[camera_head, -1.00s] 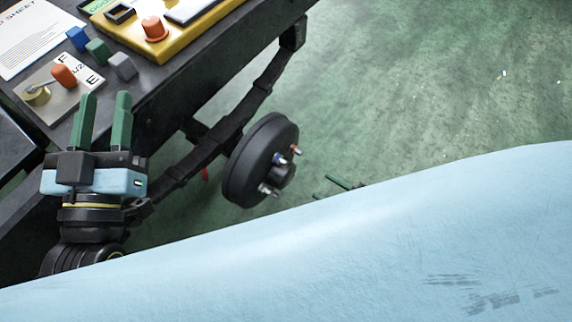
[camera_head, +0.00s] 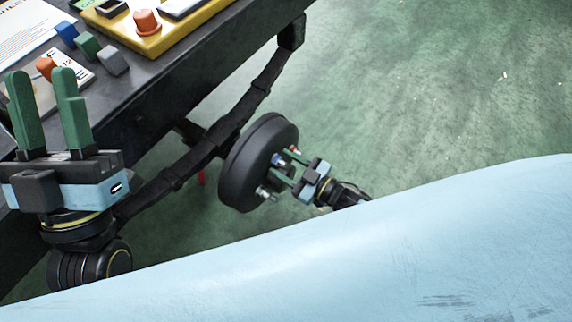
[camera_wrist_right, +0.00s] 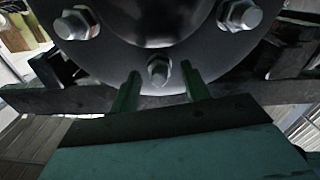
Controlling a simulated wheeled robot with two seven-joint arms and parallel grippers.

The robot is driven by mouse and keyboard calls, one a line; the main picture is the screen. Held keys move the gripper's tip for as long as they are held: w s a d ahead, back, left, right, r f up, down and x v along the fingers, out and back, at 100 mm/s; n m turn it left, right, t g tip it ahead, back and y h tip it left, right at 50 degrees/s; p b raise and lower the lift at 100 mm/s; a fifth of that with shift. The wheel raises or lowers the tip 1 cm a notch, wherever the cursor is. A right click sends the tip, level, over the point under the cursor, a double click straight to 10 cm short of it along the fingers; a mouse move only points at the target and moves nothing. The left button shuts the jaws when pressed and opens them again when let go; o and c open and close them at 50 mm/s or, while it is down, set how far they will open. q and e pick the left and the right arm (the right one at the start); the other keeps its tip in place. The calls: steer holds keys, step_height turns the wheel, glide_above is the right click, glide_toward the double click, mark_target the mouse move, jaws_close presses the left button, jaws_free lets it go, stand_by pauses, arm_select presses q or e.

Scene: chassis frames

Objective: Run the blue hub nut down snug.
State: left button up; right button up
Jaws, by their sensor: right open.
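The black wheel hub (camera_head: 240,170) hangs on the dark beam beside the bench. The blue hub nut (camera_head: 278,159) shows small on its face, partly crowded by a finger. My right gripper (camera_head: 281,163) is open, its green fingertips close to the hub face. In the right wrist view, the fingers (camera_wrist_right: 160,76) stand apart on either side of a small grey stud end or nut (camera_wrist_right: 158,71); no blue shows there, and contact cannot be told. My left gripper (camera_head: 42,75) is open and empty, in front of the bench edge.
Other hub fasteners are a reddish one (camera_head: 295,150) and a silver one (camera_head: 264,194). The bench (camera_head: 150,75) holds a yellow tray (camera_head: 180,37), an orange knob (camera_head: 147,21) and several coloured blocks. Green floor right of the hub is clear.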

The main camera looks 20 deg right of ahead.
steer(key=c, duration=1)
arm_select(q)
steer(key=shift+w, duration=0.1)
arm_select(e)
steer(key=m+p, duration=0.1)
steer(key=m, duration=0.2)
steer(key=shift+m, duration=0.3)
arm_select(q)
steer(key=shift+w+d+f+g+y+p, duration=0.2)
steer(key=shift+w+f+g, duration=0.2)
steer(key=shift+g, duration=0.25)
steer(key=shift+w+d+f+g+y+p, duration=0.1)
steer(key=shift+w+f+g+y+p, duration=0.15)
steer(key=shift+w+g, duration=0.35)
arm_select(e)
steer(key=shift+d+m, duration=0.15)
steer(key=shift+m, duration=1.95)
steer(key=shift+f, duration=0.1)
arm_select(q)
steer(key=shift+s, duration=0.1)
arm_select(e)
steer(key=o, duration=1)
